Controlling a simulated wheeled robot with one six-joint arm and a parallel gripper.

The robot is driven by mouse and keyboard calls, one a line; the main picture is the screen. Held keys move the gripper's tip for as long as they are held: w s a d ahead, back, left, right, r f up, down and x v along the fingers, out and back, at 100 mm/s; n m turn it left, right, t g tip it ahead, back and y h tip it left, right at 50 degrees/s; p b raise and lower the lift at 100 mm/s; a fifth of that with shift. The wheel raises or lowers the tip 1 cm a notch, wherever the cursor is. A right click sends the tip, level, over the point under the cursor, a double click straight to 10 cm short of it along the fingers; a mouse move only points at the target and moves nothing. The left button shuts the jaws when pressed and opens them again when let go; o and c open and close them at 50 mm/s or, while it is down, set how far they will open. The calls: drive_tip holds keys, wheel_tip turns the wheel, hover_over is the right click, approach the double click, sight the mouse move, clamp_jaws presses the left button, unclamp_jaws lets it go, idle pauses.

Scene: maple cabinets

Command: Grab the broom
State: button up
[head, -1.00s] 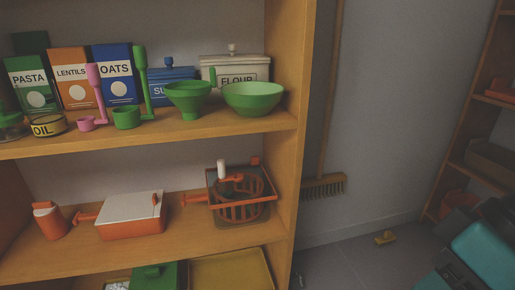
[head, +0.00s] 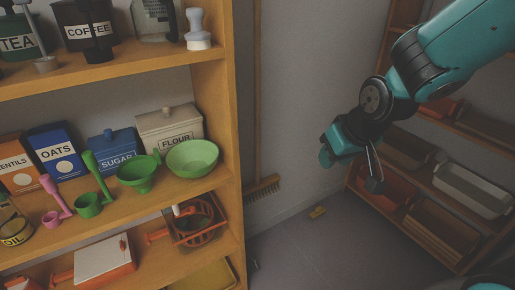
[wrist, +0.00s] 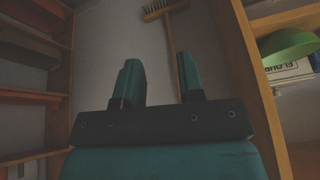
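The broom stands upright against the back wall, just right of the shelf's side panel. Its long wooden handle (head: 257,100) runs up out of the head view, and its bristled head (head: 263,188) is low, near the floor. My gripper (head: 348,170) is open and empty, held in the air to the right of the broom and apart from it. In the wrist view my gripper (wrist: 158,75) shows two spread teal fingers. The broom's head (wrist: 165,9) is at the top there, and the lower end of the visible handle (wrist: 174,45) is hidden behind the right finger.
A wooden shelf unit (head: 235,120) with boxes, bowls and canisters stands at left, its side panel close to the broom. Another shelf (head: 385,215) with bins and trays stands at right. The floor between is otherwise mostly clear.

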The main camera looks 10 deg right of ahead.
drive_tip(key=w+a+t, duration=0.2)
drive_tip(key=w+t, duration=0.3)
drive_tip(key=w, duration=0.9)
drive_tip(key=t+y, duration=0.2)
drive_tip(key=t, duration=0.6)
approach(259, 88)
drive_tip(key=shift+n, duration=0.3)
drive_tip(key=w, duration=0.2)
drive_tip(key=w+a+p, duration=0.1)
drive_tip(key=w+p, duration=0.1)
drive_tip(key=w, duration=0.1)
drive_tip(key=shift+w+a+f, duration=0.2)
drive_tip(key=shift+w+f, duration=0.05)
drive_tip(key=shift+w, duration=0.1)
drive_tip(key=shift+w+a+r+p, duration=0.1)
drive_tip(key=shift+w+a+p, duration=0.1)
drive_tip(key=shift+w, duration=1.1)
drive_tip(key=shift+w+a+r+p, duration=0.1)
drive_tip(key=shift+w+a+p, duration=0.1)
drive_tip(key=shift+w, duration=1.1)
clamp_jaws()
